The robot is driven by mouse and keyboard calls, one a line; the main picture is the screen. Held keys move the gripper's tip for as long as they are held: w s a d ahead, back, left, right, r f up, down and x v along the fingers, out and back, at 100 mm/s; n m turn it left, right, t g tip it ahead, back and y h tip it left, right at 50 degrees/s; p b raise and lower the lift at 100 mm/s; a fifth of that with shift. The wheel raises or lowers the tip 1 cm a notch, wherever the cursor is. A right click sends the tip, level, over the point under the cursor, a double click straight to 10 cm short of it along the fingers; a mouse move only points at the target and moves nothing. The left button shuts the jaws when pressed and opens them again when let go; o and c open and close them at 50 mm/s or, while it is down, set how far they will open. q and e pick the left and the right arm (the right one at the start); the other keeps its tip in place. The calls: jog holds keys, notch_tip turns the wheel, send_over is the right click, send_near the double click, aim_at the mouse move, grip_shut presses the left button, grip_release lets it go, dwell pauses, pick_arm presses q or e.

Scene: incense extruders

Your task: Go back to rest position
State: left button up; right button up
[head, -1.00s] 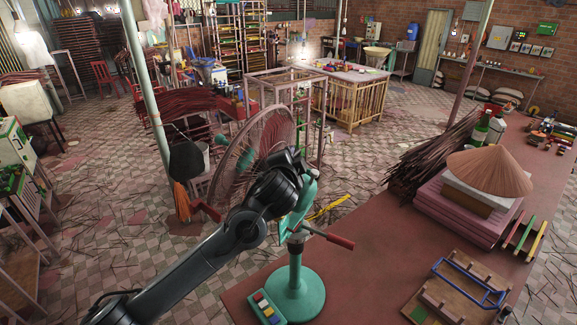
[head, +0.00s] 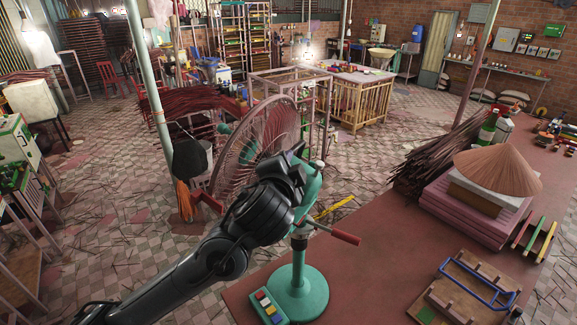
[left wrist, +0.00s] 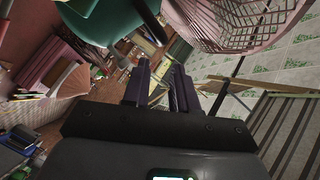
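My left gripper (head: 290,162) is a dark shape at the end of my black arm, in front of the teal standing fan (head: 298,290) in the head view. In the left wrist view its two dark fingers (left wrist: 160,88) stand apart with nothing visible between them, so it is open and empty. The fan's wire cage (left wrist: 245,20) and teal housing (left wrist: 95,15) show beyond the fingers. Whether the gripper touches the fan cannot be told. My right arm and gripper are not in view.
The red table (head: 390,245) carries the fan, a stack of pink blocks topped by a conical hat (head: 497,172), and a wooden frame with a blue handle (head: 475,282). A red-tipped handle (head: 345,237) sticks out from the fan. The table between fan and stack is clear.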

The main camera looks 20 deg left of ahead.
pick_arm(q)
jog(key=shift+f, duration=0.1)
jog(key=s+d+f+n+g+h+p, duration=0.1)
jog(key=s+f+n+g+p, duration=0.15)
jog(key=s+f, duration=0.6)
jog(key=s+d+f+n+g+h+p, duration=0.1)
jog(key=s+f+g+p, duration=0.3)
jog(key=f, duration=0.7)
jog(key=s+a+f+n+g+p, duration=0.1)
jog(key=s+a+f+n+g, duration=0.1)
jog(key=s, duration=0.6)
jog(key=s+a+f+n+g+p, duration=0.1)
jog(key=s+a+f, duration=0.2)
jog(key=s, duration=0.6)
jog(key=s+a+f+n+g+p, duration=0.1)
jog(key=s+a+f+n+g, duration=0.1)
jog(key=s+f, duration=0.4)
jog(key=s, duration=0.3)
jog(key=shift+s+a+f+n+g+p, duration=0.15)
jog(key=shift+a+n+g+p, duration=0.05)
jog(key=shift+n+g+p, duration=0.15)
